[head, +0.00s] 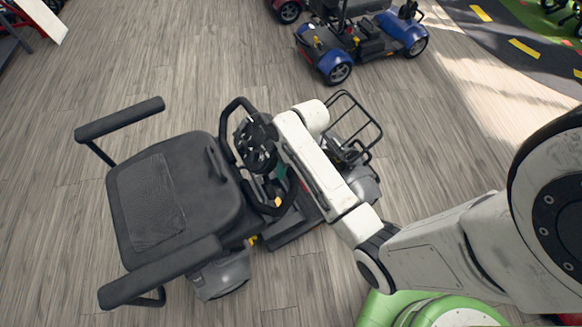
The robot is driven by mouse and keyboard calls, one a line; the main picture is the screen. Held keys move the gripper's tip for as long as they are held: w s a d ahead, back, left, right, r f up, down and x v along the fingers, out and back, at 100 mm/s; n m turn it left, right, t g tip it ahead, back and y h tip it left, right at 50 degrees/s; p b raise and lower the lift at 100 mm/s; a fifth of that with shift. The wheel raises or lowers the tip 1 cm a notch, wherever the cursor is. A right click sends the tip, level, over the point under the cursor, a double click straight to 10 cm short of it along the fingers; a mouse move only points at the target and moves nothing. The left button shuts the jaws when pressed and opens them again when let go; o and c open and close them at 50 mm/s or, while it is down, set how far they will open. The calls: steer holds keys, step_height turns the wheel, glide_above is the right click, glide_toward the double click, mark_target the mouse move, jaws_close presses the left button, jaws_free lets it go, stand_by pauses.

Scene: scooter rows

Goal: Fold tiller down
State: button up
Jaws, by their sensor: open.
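A grey mobility scooter stands in the middle of the head view, with a black seat (150,200) and two armrests. Its tiller has a black loop handlebar (229,118) just in front of the seat; the tiller looks raised. My white arm reaches over the scooter from the right and hides much of the tiller column. My dark gripper (254,148) is at the tiller head, within the loop of the handlebar. The jaws are open; whether they touch the handlebar I cannot tell. The tiller's lower joint is hidden under my arm.
A black wire front basket (352,122) stands beyond my arm. A blue scooter (360,40) is parked at the top, with a red one partly in view beside it. The wooden floor (60,90) is clear on the left and behind the seat.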

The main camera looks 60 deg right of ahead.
jaws_close()
stand_by(0.4)
steer(key=shift+r, duration=0.1)
